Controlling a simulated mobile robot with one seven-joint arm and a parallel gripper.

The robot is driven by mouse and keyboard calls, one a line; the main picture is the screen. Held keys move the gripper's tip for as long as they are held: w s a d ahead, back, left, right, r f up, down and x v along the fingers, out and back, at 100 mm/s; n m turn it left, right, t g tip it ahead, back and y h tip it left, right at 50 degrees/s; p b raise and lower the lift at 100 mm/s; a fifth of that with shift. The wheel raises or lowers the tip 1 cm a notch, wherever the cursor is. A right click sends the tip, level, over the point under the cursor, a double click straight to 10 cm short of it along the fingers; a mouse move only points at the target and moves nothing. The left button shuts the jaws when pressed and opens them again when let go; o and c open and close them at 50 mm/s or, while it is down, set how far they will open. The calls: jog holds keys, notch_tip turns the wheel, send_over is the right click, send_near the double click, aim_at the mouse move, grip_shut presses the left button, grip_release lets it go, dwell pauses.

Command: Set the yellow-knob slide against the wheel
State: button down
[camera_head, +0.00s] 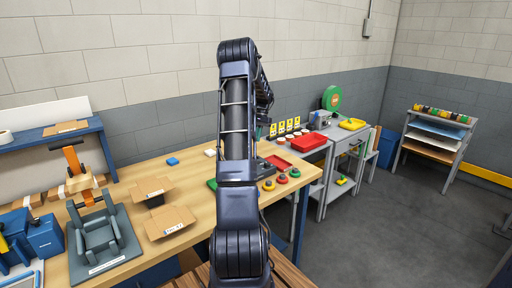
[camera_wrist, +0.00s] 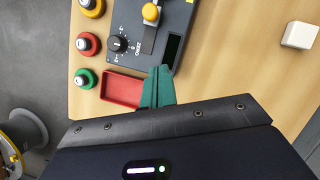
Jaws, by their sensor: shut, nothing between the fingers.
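In the wrist view, a dark grey control panel (camera_wrist: 133,61) lies on the wooden bench. A round black dial with white marks (camera_wrist: 118,44) is left of the track; I cannot tell whether this is the wheel. My gripper (camera_wrist: 160,72) has teal fingers, shut and empty, at the panel's near edge below the slide. The fingers are apart from the yellow knob. In the head view my arm hides most of the panel.
Yellow, red (camera_wrist: 88,44) and green (camera_wrist: 85,78) push buttons stand left of the panel. A red tray (camera_wrist: 122,90) lies close beside the fingers. A white block (camera_wrist: 299,35) is at the right on clear bench. Cardboard boxes (camera_head: 168,221) are left of my arm.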

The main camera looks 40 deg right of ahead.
jog(key=shift+v, duration=1.55)
jog(key=s+a+r+n+t+h, duration=0.1)
jog(key=s+a+r+n, duration=0.1)
jog(key=a+r, duration=0.6)
jog(key=s+a+r+n+t+h, duration=0.1)
jog(key=s+a+r+n, duration=0.15)
jog(key=a, duration=0.85)
jog(key=s+a+r+n+h, duration=0.1)
jog(key=s+a+r, duration=0.1)
jog(key=a+r, duration=0.6)
jog(key=s+a+f+n+t, duration=0.2)
jog(key=s+a+n, duration=0.1)
jog(key=s+a, duration=0.8)
jog(key=s+a+f+n+t+h, duration=0.1)
jog(key=s+a+n, duration=0.3)
jog(key=s+a, duration=0.7)
jog(key=shift+s+f+t, duration=0.15)
jog(key=shift+f+t, duration=0.5)
jog(key=shift+t, duration=0.15)
